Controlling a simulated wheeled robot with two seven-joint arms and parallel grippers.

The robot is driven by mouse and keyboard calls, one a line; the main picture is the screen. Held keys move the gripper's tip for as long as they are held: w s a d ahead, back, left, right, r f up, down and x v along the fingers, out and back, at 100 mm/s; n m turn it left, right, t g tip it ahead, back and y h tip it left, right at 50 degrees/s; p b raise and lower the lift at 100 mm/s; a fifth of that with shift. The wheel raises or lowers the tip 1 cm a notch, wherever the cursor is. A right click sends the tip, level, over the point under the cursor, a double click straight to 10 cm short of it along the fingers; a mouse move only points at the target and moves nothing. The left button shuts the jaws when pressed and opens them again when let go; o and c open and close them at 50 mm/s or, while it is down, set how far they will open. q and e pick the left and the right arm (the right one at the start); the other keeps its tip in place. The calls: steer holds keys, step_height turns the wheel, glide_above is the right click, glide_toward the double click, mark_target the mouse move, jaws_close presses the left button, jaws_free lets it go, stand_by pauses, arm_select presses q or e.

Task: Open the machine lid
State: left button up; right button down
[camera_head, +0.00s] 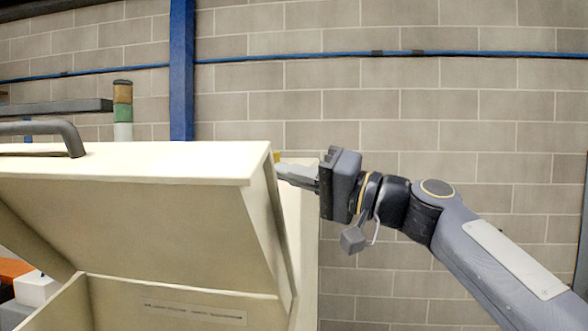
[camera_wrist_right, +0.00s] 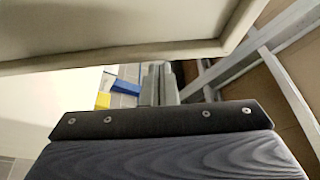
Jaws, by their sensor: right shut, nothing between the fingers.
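The cream machine lid (camera_head: 150,205) is raised and tilted over the cream machine body (camera_head: 180,306) in the head view. A dark grey handle (camera_head: 70,135) sits on the lid's top at the left. My right gripper (camera_head: 284,172) is at the lid's right edge, partly behind it; its fingers are shut with nothing between them. In the right wrist view, the shut fingers (camera_wrist_right: 158,85) show just under the lid's pale edge (camera_wrist_right: 130,55). Whether they touch the lid I cannot tell. My left gripper is out of view.
A signal light (camera_head: 123,110) stands behind the lid. A blue post (camera_head: 182,70) and a blue pipe (camera_head: 440,54) run along the block wall (camera_head: 430,110).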

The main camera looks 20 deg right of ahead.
steer(key=s+a+f+n+y+b, duration=0.1)
steer(key=s+f+b, duration=0.3)
steer(key=b, duration=0.4)
steer(key=shift+a+n, duration=0.5)
steer(key=shift+a, duration=0.35)
steer(key=shift+s+d+f, duration=0.1)
steer(key=b+v, duration=0.2)
steer(key=v, duration=0.5)
steer(key=shift+s+d+f+b, duration=0.15)
steer(key=shift+s+d+b, duration=0.1)
steer(key=shift+b, duration=0.15)
